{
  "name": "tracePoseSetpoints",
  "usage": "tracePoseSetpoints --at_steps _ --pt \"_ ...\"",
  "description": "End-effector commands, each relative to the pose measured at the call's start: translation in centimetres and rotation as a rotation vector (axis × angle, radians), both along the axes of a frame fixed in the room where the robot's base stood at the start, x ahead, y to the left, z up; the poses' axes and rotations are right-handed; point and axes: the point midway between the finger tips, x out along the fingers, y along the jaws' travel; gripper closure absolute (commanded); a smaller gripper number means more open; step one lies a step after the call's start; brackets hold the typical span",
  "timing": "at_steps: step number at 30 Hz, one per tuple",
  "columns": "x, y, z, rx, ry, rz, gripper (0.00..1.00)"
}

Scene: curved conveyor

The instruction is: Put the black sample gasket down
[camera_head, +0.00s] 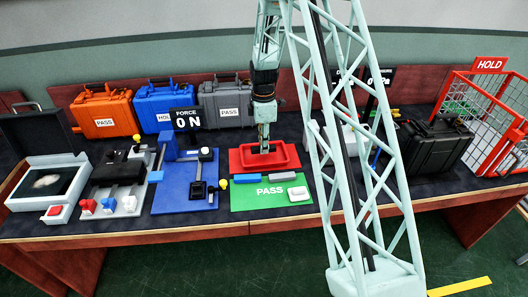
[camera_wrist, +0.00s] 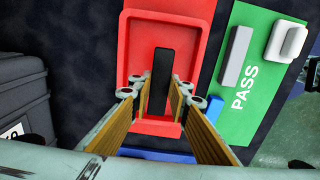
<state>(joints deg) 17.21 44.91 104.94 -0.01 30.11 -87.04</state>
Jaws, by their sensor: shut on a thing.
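The black gasket (camera_wrist: 161,62) is a dark narrow strip between the finger pads of my gripper (camera_wrist: 162,92) in the wrist view. My gripper is shut on it. The gasket lies within the outline of the red tray (camera_wrist: 207,10); I cannot tell whether it touches the tray floor. In the head view my gripper (camera_head: 264,146) points down into the red tray (camera_head: 237,160), and the gasket cannot be made out there.
A blue fixture (camera_head: 175,190) stands left, below a FORCE 0 N sign (camera_head: 187,119). A grey case (camera_head: 222,100) stands behind. A black case (camera_head: 435,147) is at right.

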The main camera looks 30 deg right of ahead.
Motion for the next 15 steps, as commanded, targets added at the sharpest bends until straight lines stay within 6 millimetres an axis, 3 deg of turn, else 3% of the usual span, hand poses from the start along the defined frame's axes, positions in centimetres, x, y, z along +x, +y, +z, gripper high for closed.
tracePoseSetpoints --at_steps 9,15 --pt "0.3 -0.4 -2.8 0.001 0.002 0.0 0.94" --pt "0.3 -0.4 -3.6 0.0 0.0 0.0 0.94"
